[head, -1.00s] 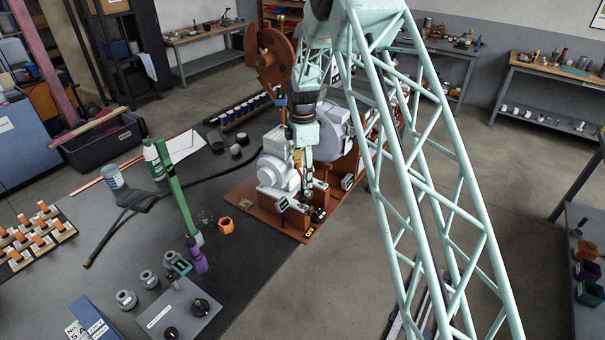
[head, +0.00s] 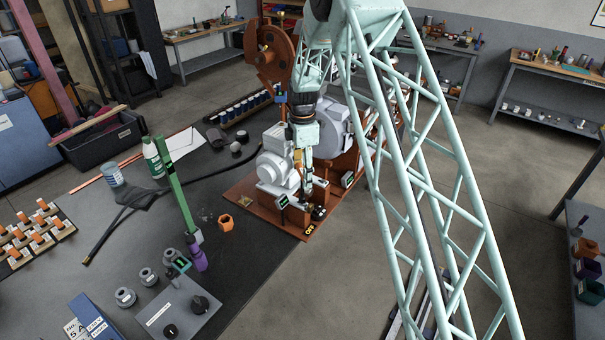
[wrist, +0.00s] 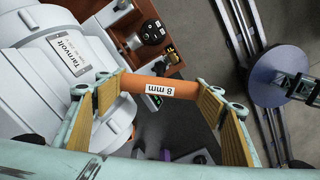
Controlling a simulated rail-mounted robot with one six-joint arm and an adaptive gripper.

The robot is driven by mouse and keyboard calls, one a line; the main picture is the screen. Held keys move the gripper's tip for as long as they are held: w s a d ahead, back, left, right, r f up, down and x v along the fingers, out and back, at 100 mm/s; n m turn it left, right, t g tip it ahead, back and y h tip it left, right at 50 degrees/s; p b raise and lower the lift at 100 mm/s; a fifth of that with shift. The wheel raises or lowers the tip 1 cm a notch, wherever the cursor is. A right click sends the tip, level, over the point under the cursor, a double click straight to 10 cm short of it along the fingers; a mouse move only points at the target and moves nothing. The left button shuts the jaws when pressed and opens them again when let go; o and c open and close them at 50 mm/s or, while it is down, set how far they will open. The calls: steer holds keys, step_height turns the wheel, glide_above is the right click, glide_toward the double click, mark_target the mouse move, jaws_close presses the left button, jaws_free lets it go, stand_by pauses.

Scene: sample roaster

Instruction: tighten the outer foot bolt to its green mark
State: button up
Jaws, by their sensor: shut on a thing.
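My gripper (head: 307,178) is low over the front end of the red-brown base (head: 246,202), beside the grey-white motor (head: 273,170). In the wrist view my gripper (wrist: 158,92) is shut on the orange handle (wrist: 150,85) marked "8 mm", which spans its two wood-lined fingers. The motor, labelled Tarnvolt (wrist: 65,55), lies left of the fingers. A black round part with pale dots (wrist: 152,32) sits on the base beyond the handle. The tool's lower end, the outer foot bolt and its green mark cannot be made out.
Small displays (head: 283,201) stand beside the motor.

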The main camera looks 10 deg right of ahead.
steer(key=shift+f+b, duration=0.3)
steer(key=shift+f, duration=0.3)
stand_by(0.4)
stand_by(0.4)
steer(key=shift+m+b, duration=0.35)
steer(key=shift+m, duration=1.85)
steer(key=shift+m, duration=1.6)
steer(key=shift+b, duration=0.3)
